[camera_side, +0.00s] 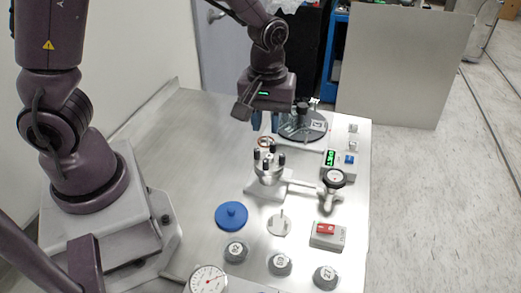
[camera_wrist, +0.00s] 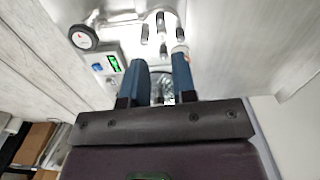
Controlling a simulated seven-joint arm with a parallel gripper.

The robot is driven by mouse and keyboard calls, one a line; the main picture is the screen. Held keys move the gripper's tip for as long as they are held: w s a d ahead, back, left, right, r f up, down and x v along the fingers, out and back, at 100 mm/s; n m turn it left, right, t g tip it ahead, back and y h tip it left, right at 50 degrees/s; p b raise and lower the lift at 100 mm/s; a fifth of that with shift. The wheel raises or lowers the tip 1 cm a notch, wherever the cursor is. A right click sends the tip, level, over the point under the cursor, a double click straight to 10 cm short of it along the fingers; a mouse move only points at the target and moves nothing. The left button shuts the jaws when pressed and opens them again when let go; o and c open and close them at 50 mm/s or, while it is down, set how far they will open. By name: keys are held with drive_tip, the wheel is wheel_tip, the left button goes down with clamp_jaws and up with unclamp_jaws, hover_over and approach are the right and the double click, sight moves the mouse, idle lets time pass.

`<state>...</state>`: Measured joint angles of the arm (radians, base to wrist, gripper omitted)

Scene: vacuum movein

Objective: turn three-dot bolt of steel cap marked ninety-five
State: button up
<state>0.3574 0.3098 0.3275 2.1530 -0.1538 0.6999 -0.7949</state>
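My gripper (camera_side: 265,124) hangs above the table behind the metal fixture, its two blue fingers pointing down. In the wrist view the fingers (camera_wrist: 161,72) stand apart with a clear gap, and nothing is seen held. A metal fixture (camera_side: 268,174) with several upright black-tipped bolts stands in front of and below the gripper; the bolts (camera_wrist: 163,45) show beyond the fingertips in the wrist view. A large dark round plate (camera_side: 294,131) with a white label lies just right of the fingers, partly hidden. I cannot read a ninety-five or make out three dots on any bolt.
A round gauge (camera_side: 334,177) and a green-lit display box (camera_side: 338,163) stand right of the fixture. A blue lid (camera_side: 231,215), a switch box (camera_side: 327,234) and numbered grey caps (camera_side: 280,263) lie in front. The table's left rear (camera_side: 190,140) is clear.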

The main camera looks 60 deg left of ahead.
drive_tip(key=s+a+f+n+g+h, duration=0.4)
drive_tip(key=s+a+n+h, duration=0.2)
drive_tip(key=s+a+h, duration=0.1)
drive_tip(key=a+r+n+t+h, duration=0.4)
drive_tip(key=a+n+t+h, duration=0.45)
drive_tip(key=t, duration=0.45)
approach(257, 153)
drive_tip(key=shift+m, duration=0.25)
drive_tip(key=x, duration=0.8)
drive_tip(key=shift+w+d, duration=0.15)
drive_tip(key=shift+w, duration=0.3)
clamp_jaws()
